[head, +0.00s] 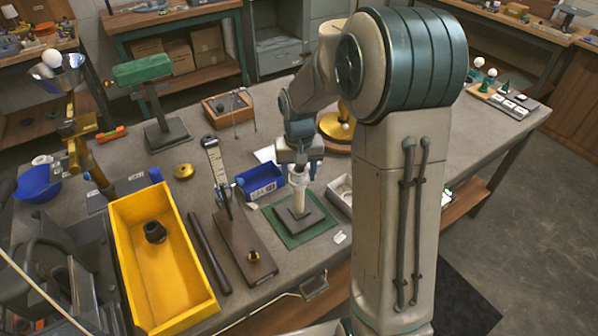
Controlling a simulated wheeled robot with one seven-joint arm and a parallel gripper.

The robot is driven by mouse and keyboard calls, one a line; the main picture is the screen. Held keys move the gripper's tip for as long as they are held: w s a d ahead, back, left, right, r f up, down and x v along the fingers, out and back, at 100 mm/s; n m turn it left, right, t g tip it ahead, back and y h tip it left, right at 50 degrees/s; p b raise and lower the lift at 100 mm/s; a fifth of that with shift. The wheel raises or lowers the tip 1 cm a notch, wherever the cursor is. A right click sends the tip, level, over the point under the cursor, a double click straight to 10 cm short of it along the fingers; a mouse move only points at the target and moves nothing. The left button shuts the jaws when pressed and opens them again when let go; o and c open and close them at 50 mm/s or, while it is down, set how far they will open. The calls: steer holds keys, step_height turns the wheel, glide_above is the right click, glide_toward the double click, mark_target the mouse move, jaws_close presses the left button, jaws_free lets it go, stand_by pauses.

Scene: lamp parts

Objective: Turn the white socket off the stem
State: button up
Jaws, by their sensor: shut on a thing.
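The white socket (299,180) sits at the top of an upright pale stem (299,202). The stem rises from a dark square base (305,221) on a green mat (327,230). My gripper (299,167) comes down from above and is shut on the white socket. The fingers and the upper part of the socket are small here and partly hide each other. Whether the socket's lower edge still touches the stem's thread cannot be told.
A yellow bin (203,271) holding a dark round part (154,231) stands at left. A blue bin (262,184) and a light tray (341,190) flank the stem closely.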

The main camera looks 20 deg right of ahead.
steer(key=shift+r, duration=0.1)
steer(key=n+p, duration=0.1)
steer(key=n, duration=0.3)
steer(key=shift+r, duration=0.1)
steer(key=shift+a+n, duration=0.1)
steer(key=shift+n, duration=1.3)
steer(key=shift+p, duration=0.3)
steer(key=shift+n+p, duration=0.45)
steer(key=shift+n, duration=0.55)
steer(key=n+p, duration=0.1)
steer(key=n, duration=0.3)
steer(key=shift+n+p, duration=0.4)
